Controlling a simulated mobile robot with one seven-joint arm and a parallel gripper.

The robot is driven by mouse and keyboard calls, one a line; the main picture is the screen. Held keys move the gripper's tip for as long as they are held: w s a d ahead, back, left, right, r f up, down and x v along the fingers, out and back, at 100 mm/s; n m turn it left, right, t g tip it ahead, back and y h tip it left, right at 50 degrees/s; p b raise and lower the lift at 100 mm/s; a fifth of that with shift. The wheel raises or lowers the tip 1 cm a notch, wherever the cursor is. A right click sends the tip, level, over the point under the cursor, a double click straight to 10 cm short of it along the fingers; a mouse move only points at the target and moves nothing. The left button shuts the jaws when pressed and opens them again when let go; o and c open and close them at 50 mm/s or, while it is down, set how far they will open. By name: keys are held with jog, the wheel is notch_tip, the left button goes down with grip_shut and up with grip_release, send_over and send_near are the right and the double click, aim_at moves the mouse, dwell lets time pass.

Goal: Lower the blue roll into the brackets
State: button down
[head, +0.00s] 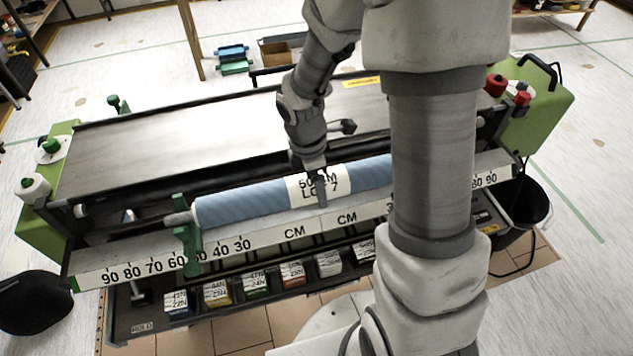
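The blue roll (245,205) lies lengthwise along the front of the machine in the head view, with a white printed label around its middle. My gripper (320,188) comes down on it from above at the label. One finger shows across the front of the roll and the other is hidden; the gripper looks shut on the roll. The roll's left shaft end (180,218) is at the green left bracket (188,240), close to its upper part. I cannot tell whether it rests in the bracket. The roll's right end and any right bracket are hidden behind my arm.
A white ruler bar (210,252) runs along the machine's front, with a dark tray (145,308) of several labelled boxes below. The grey metal bed (200,135) lies behind the roll. Green end housings (535,105) flank the machine. A black bucket (522,210) stands at the right.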

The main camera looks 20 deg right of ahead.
jog(key=shift+f+b, duration=0.5)
jog(key=shift+f, duration=0.2)
jog(key=shift+c, duration=0.5)
grip_release()
jog(key=shift+o, duration=0.5)
notch_tip(320, 180, up, 17)
jog(key=a+p, duration=0.2)
jog(key=p, duration=0.1)
jog(key=shift+r, duration=0.2)
jog(key=s+d+r+m+t, duration=0.1)
jog(key=s+r+m+t, duration=0.1)
jog(key=s+r+m, duration=0.3)
jog(key=s+d+r+m+t+y, duration=0.1)
jog(key=s+r+m+t, duration=0.2)
jog(key=s+m, duration=0.6)
jog(key=r+m, duration=0.1)
jog(key=m, duration=0.3)
jog(key=shift+r+t, duration=0.3)
jog(key=shift+r, duration=0.05)
